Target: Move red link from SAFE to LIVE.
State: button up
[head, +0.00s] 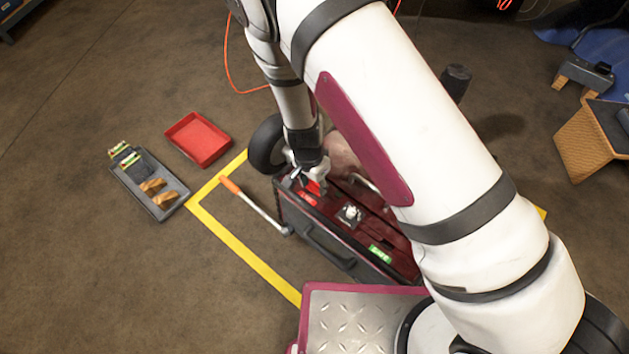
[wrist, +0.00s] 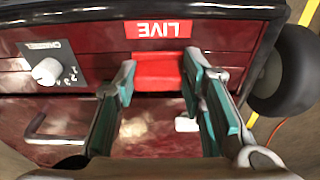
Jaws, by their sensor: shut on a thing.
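The red link (wrist: 160,72) is a red block between the fingers of my gripper (wrist: 158,85) in the wrist view. It sits just below the red LIVE label (wrist: 165,29) on the dark red charger panel; I cannot tell whether it is seated in a socket. In the head view my gripper (head: 308,180) is at the charger's left end, beside the red LIVE label (head: 308,198). The green SAFE label (head: 379,254) is at the opposite end of the charger (head: 345,240). The link is mostly hidden by my gripper in the head view.
A knob with numbers (wrist: 47,71) and a metal handle (wrist: 50,135) are near the gripper. A lever with an orange grip (head: 230,185) sticks out left of the charger. A red tray (head: 198,139) and a grey tray (head: 150,205) with parts lie on the floor at left.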

jog(key=shift+f, duration=0.3)
jog(key=o, duration=1.3)
jog(key=shift+r, duration=0.1)
jog(key=r, duration=0.8)
jog(key=s+a+r, duration=0.1)
jog(key=r, duration=0.2)
jog(key=shift+r, duration=0.4)
jog(key=shift+r, duration=0.1)
